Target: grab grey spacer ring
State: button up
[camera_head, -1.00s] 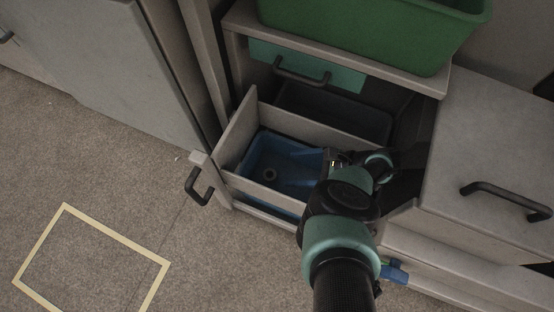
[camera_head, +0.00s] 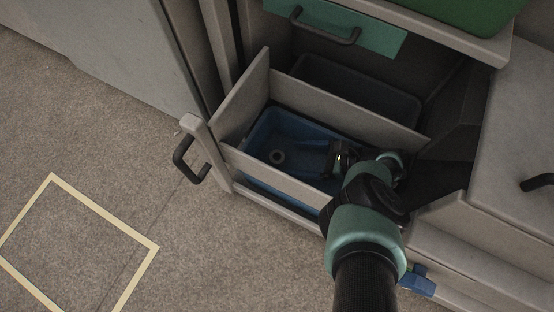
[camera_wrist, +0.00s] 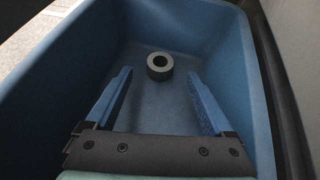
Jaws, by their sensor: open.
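The grey spacer ring (camera_head: 277,157) lies on the floor of a blue bin (camera_head: 257,133) inside an open drawer (camera_head: 240,108). In the wrist view the ring (camera_wrist: 160,66) sits near the bin's far end, its dark hole facing up. My gripper (camera_wrist: 159,88) is open, with its two blue fingers reaching into the blue bin (camera_wrist: 222,68). The ring is ahead of the fingertips, roughly centred between their lines, and apart from them. Nothing is between the fingers. In the head view my wrist hides the right part of the bin.
The drawer's side panels and its front with a black handle (camera_head: 186,160) stand around the bin. A second dark bin (camera_head: 358,88) is behind it. A green drawer front (camera_head: 335,28) and a green crate (camera_head: 470,12) are above. Open floor with a yellow taped outline (camera_head: 100,212) is at left.

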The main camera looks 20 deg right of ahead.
aim_at(276, 156)
jog(key=b+x, duration=0.2)
jog(key=x, duration=0.5)
jog(key=shift+r, duration=0.1)
jog(key=shift+c, duration=0.2)
grip_shut()
jog(key=shift+r, duration=0.15)
